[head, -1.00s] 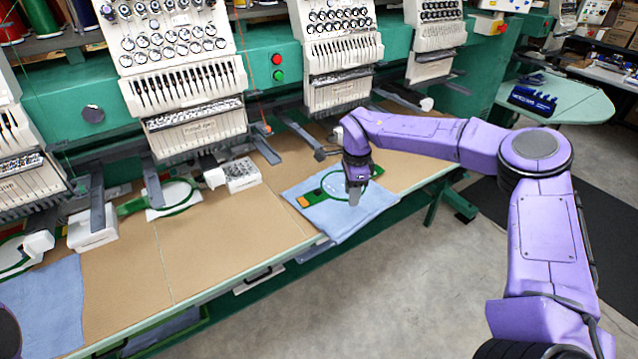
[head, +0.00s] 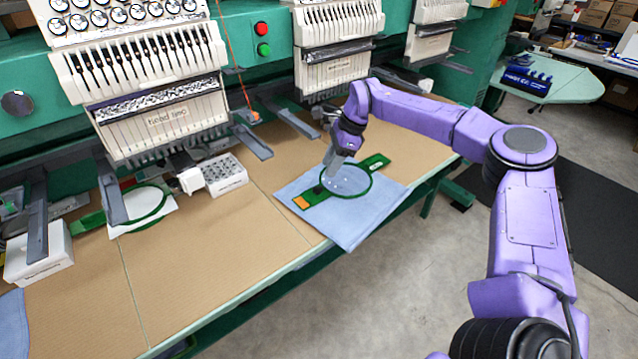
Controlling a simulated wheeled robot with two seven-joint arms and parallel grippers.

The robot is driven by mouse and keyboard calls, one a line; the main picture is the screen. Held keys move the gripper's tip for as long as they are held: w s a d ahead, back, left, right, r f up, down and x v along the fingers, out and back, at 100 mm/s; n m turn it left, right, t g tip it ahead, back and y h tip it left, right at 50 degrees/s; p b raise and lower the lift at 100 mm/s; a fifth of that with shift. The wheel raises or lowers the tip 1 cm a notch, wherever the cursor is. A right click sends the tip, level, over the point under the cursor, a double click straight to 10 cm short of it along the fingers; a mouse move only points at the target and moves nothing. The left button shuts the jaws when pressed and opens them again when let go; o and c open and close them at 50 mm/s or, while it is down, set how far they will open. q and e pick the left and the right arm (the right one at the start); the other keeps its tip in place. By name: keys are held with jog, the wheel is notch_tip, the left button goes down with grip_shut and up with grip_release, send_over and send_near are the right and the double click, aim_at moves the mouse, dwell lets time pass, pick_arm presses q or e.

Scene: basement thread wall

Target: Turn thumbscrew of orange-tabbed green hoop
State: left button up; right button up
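The green hoop (head: 371,188) with an orange tab (head: 301,202) lies on a light blue cloth (head: 352,224) at the table's right part. Its green bar runs from the orange tab at lower left to the upper right end. A small dark part (head: 319,189), possibly the thumbscrew, shows on the hoop's left side. My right gripper (head: 329,178) points down at the hoop's left side, close to that dark part. I cannot tell whether it touches it or whether its fingers are open. My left gripper is out of view.
Another green hoop (head: 150,219) lies under the machine head at the left. A white box (head: 226,180) of small round items and another white box (head: 38,258) stand on the table (head: 200,275). Machine heads and grey arms overhang its back edge.

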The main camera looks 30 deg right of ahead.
aim_at(319, 187)
jog(key=p+x, duration=0.1)
jog(key=x, duration=0.6)
jog(key=shift+f, duration=0.2)
jog(key=shift+s, duration=0.1)
grip_shut()
